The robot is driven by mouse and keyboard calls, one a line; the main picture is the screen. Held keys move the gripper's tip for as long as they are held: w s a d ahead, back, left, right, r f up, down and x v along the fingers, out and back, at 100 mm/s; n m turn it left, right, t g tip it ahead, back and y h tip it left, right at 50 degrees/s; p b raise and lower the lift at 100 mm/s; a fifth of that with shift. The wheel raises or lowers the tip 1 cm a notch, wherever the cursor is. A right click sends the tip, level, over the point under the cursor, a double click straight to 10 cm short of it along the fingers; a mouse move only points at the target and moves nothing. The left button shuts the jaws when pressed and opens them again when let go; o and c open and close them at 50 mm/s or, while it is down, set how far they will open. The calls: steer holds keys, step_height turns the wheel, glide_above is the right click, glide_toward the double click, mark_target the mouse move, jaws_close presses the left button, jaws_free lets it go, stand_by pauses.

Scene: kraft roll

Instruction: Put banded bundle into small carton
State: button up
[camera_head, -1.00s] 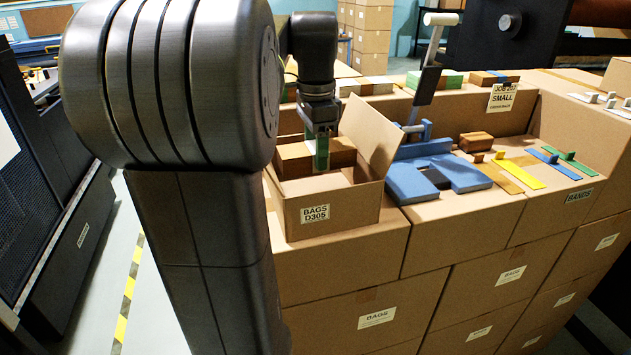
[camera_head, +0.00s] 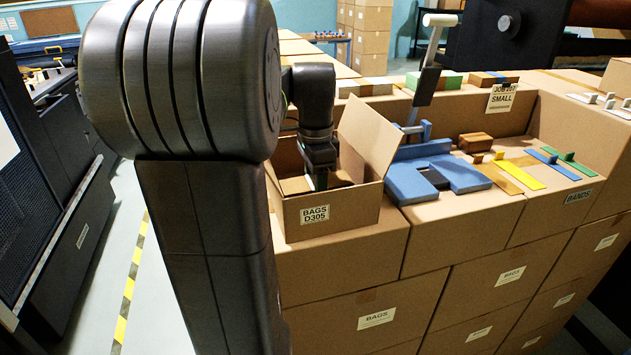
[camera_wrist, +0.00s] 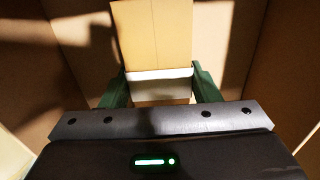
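The small carton (camera_head: 355,219), open with raised flaps and labelled BAGS D305, stands on top of larger boxes. My gripper (camera_head: 318,181) reaches down inside it, and the front wall hides part of the fingertips. In the wrist view the banded bundle (camera_wrist: 152,35) is a tan block with a white band. The green fingers of my gripper (camera_wrist: 160,88) close on both sides of the band. Brown carton walls (camera_wrist: 45,60) surround it. I cannot tell whether the bundle touches the carton floor.
Right of the carton lies a blue fixture (camera_head: 465,175) with an upright lever (camera_head: 425,85). Beyond it are a small brown block (camera_head: 475,142) and yellow (camera_head: 518,174) and blue strips. A flap (camera_head: 370,135) rises close beside my gripper. A box labelled SMALL (camera_head: 502,98) stands behind.

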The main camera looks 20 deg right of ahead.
steer(key=o, duration=0.4)
steer(key=shift+c, duration=0.2)
step_height(320, 180, up, 12)
steer(key=shift+r, duration=0.2)
steer(key=shift+f, duration=0.1)
step_height(320, 180, down, 12)
steer(key=shift+f, duration=0.1)
step_height(320, 180, up, 3)
steer(key=shift+f, duration=0.1)
steer(key=shift+r, duration=0.65)
